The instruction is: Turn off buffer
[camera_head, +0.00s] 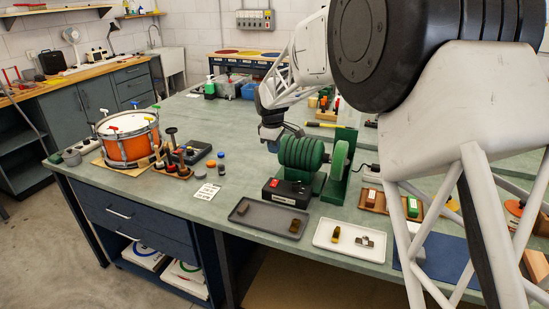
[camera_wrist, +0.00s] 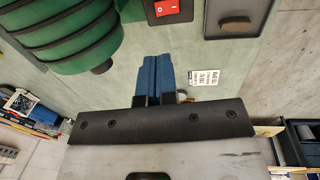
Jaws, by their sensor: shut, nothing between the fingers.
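The buffer (camera_head: 302,154) is a green ribbed motor with a wheel (camera_head: 340,160) on its right side, standing on the bench. A black switch box (camera_head: 286,192) with a red switch (camera_head: 274,183) sits at its front. In the wrist view the red rocker switch (camera_wrist: 166,8) shows at the top edge, beyond my fingertips; I cannot tell its position. The ribbed motor (camera_wrist: 60,35) fills the upper left there. My gripper (camera_wrist: 157,58) has its blue fingers together, empty. In the head view my gripper (camera_head: 272,143) is behind and left of the motor, apart from the switch.
A dark tray (camera_head: 254,227) and a white tray (camera_head: 325,242) with small parts lie in front of the switch box. A printed card (camera_head: 207,191) lies left. An orange drum (camera_head: 128,137) and tool rack (camera_head: 173,168) stand further left.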

